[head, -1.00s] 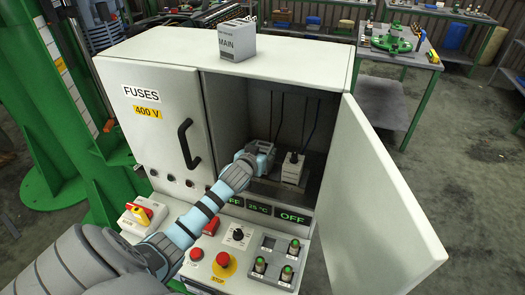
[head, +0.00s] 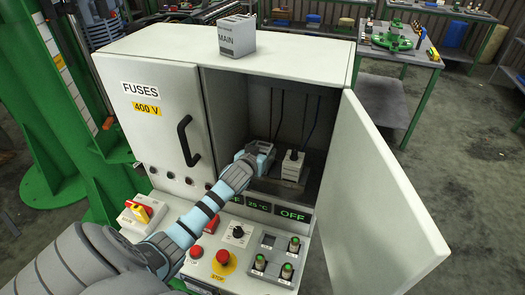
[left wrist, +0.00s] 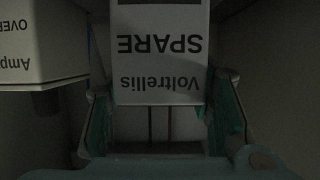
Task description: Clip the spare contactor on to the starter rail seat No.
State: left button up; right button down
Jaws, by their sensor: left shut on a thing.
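The spare contactor is a pale block with SPARE and Voltrellis printed on it, upside down in the left wrist view (left wrist: 160,60). In the head view its grey top (head: 259,147) shows inside the open cabinet. My left gripper (head: 262,156) is shut on it, with a finger on each side in the left wrist view (left wrist: 160,118). A dark ledge (head: 270,186) lies below in the cabinet; the rail seat itself is hidden or too dark to tell. I cannot tell whether the contactor touches it. My right gripper is not in view.
The cabinet door (head: 385,190) is swung open to the right. A box marked MAIN (head: 237,38) sits on the cabinet top. The control panel (head: 215,240) lies under my left arm.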

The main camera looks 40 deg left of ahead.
pick_arm(q)
jog(key=shift+f+b, duration=0.45)
jog(key=shift+f, duration=0.25)
jog(key=o, duration=1.5)
jog(key=shift+s, duration=0.1)
jog(key=v, duration=1.2)
jog(key=shift+d, duration=0.1)
